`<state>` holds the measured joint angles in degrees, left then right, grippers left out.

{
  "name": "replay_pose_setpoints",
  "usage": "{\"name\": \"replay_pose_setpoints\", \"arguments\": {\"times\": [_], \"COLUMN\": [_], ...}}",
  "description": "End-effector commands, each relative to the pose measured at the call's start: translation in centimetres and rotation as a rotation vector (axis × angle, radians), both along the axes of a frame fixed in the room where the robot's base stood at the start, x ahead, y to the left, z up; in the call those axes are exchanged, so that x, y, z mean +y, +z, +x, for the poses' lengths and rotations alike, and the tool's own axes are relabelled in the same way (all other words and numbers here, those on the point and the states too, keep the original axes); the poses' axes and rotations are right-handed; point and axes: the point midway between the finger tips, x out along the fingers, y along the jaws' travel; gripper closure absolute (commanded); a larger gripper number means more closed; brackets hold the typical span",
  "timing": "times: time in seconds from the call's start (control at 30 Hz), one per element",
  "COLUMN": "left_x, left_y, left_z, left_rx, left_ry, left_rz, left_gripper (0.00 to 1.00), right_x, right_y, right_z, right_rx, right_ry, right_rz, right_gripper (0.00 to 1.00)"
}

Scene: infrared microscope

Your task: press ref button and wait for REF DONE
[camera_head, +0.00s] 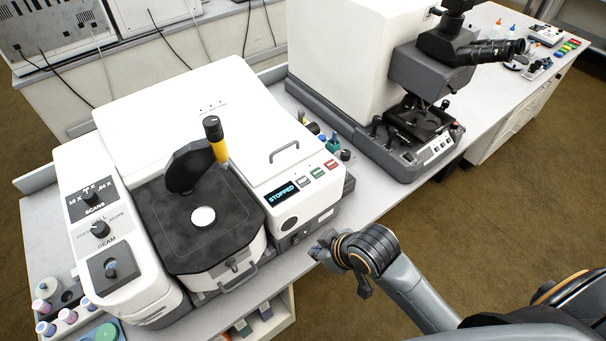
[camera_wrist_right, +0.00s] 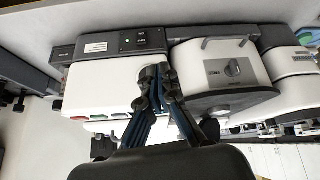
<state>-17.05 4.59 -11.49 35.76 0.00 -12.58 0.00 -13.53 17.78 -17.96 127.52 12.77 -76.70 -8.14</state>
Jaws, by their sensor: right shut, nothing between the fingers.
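The white spectrometer (camera_head: 165,110) has a display (camera_head: 284,192) that reads STOPPED. Beside it is a row of buttons: a grey one (camera_head: 303,183), a green one (camera_head: 317,172) and a red one (camera_head: 331,164). Their labels are too small to read, so I cannot tell which is ref. My right gripper (camera_head: 322,246) is shut and empty. It is in front of the instrument's front right corner, apart from the buttons. In the right wrist view its fingers (camera_wrist_right: 158,80) are together before the white housing (camera_wrist_right: 101,89); the red button (camera_wrist_right: 78,119) shows at left. My left gripper is not in view.
A microscope (camera_head: 425,120) stands to the right on the same bench. The dark sample compartment (camera_head: 215,240) has a front handle (camera_head: 238,279). Small vials (camera_head: 45,307) stand at the bench's left end. Floor (camera_head: 450,235) is open right of my arm.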

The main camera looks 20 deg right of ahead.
Motion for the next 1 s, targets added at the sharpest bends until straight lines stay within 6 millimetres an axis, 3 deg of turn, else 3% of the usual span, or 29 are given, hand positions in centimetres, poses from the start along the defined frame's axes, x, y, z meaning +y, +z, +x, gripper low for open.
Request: {"name": "replay_pose_setpoints", "arguments": {"times": [0.03, 0.1, 0.27, 0.4, 0.6, 0.8, 1.0], "left_x": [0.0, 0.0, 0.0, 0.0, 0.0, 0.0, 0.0], "left_y": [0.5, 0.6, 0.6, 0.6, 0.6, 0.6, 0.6], "left_z": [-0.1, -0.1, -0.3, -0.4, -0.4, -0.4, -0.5], "left_rx": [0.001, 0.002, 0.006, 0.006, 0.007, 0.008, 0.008], "left_ry": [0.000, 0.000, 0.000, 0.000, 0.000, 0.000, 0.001], "left_rz": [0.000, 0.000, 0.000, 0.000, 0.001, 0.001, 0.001], "left_gripper": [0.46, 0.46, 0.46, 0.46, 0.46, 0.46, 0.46], "right_x": [0.8, 1.9, 2.7, 1.6, -1.5, -3.3, -3.5], "right_y": [2.1, 3.7, 6.2, 8.1, 10.7, 12.2, 12.4], "right_z": [2.0, 4.2, 8.8, 13.0, 17.8, 19.8, 20.0], "right_rx": [-0.057, -0.119, -0.229, -0.303, -0.372, -0.402, -0.405], "right_ry": [0.082, 0.196, 0.399, 0.514, 0.581, 0.595, 0.596], "right_rz": [-0.012, -0.027, -0.080, -0.140, -0.209, -0.239, -0.240], "right_gripper": [1.00, 1.00, 1.00, 1.00, 1.00, 1.00, 1.00]}}
